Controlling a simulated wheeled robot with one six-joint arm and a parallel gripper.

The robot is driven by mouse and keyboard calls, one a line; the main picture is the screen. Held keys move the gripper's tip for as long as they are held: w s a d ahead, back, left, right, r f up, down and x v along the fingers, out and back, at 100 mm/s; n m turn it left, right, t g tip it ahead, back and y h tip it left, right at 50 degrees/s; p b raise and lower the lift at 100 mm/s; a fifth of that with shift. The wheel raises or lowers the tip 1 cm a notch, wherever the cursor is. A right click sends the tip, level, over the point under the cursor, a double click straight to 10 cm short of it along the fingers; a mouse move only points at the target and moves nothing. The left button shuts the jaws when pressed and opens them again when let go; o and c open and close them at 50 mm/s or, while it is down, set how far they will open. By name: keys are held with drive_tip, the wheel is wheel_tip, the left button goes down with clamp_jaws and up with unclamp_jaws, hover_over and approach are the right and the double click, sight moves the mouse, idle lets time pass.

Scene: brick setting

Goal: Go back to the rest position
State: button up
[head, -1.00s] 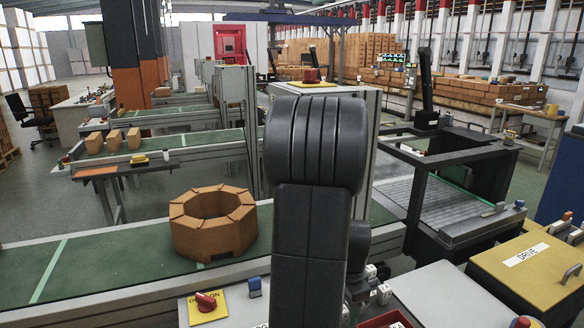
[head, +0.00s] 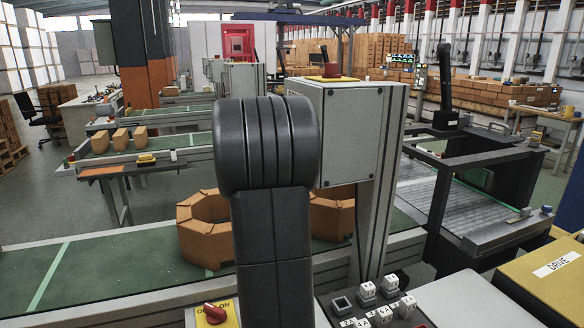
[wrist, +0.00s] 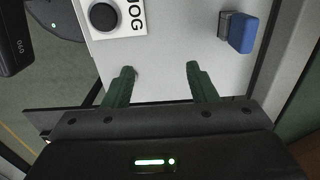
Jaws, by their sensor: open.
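My gripper (wrist: 160,70) shows in the wrist view with its two dark green fingers spread apart and nothing between them. It is over a light grey panel (wrist: 175,50) with a black knob (wrist: 103,16) beside the letters JOG and a blue switch (wrist: 242,33). In the head view my arm stands upright in the middle, and the gripper is out of sight there.
An octagonal brick ring (head: 196,240) lies on the green conveyor (head: 110,270), partly hidden by my arm. More brickwork (head: 333,215) shows right of the arm. A grey cabinet (head: 350,135) stands close behind. A yellow DRIVE box (head: 545,285) is at right.

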drive_tip(key=shift+w+a+f, duration=0.1)
drive_tip(key=shift+a, duration=0.4)
drive_tip(key=shift+w+a+f, duration=0.1)
drive_tip(key=shift+a, duration=0.4)
drive_tip(key=d, duration=0.1)
drive_tip(key=w+d, duration=0.1)
drive_tip(key=d, duration=0.2)
drive_tip(key=shift+w+p, duration=0.3)
